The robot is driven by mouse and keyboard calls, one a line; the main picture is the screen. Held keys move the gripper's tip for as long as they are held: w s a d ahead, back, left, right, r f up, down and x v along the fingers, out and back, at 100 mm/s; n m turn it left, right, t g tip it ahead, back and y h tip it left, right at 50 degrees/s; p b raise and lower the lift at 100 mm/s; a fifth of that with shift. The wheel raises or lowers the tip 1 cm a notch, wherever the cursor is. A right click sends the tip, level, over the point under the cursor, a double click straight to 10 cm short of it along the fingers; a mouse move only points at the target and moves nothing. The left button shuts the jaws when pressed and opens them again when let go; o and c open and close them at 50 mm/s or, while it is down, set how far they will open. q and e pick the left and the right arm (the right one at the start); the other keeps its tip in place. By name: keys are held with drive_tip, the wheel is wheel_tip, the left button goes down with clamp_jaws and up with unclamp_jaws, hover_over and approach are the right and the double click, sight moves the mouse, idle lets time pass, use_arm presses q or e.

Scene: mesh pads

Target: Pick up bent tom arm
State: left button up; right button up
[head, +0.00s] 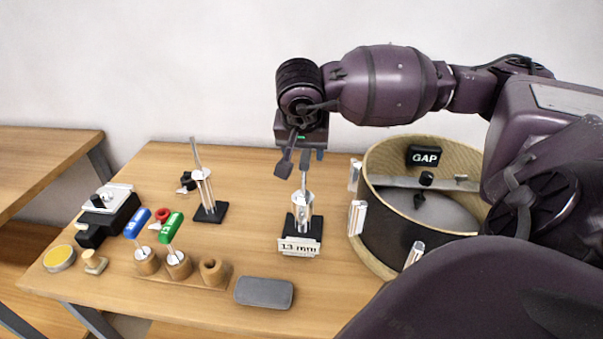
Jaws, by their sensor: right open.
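My right gripper (302,162) is open and points down over the middle of the table. A metal rod (304,182) stands upright in a clear holder on a black base, just under the gripper; its top is close to the fingertips, and I cannot tell whether they touch it. A white label (299,247) reading "13 mm" is at the front of this holder. A second metal rod (195,153) leans slightly in another stand to the left. Neither rod shows a clear bend, so I cannot tell which is the bent tom arm. My left gripper is out of view.
A wooden drum shell (373,215) with a "GAP" sign (424,156) stands close right. At left are a wooden block (208,283) holding blue and green-handled tools, a grey case (264,292), a yellow tin (59,258) and a black device (118,215).

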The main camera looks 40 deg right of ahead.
sight(304, 164)
drive_tip(key=shift+w+x, duration=0.15)
drive_tip(key=shift+x, duration=1.85)
drive_tip(key=shift+w+x, duration=0.1)
drive_tip(key=shift+x, duration=1.9)
drive_tip(key=shift+r, duration=0.1)
clamp_jaws()
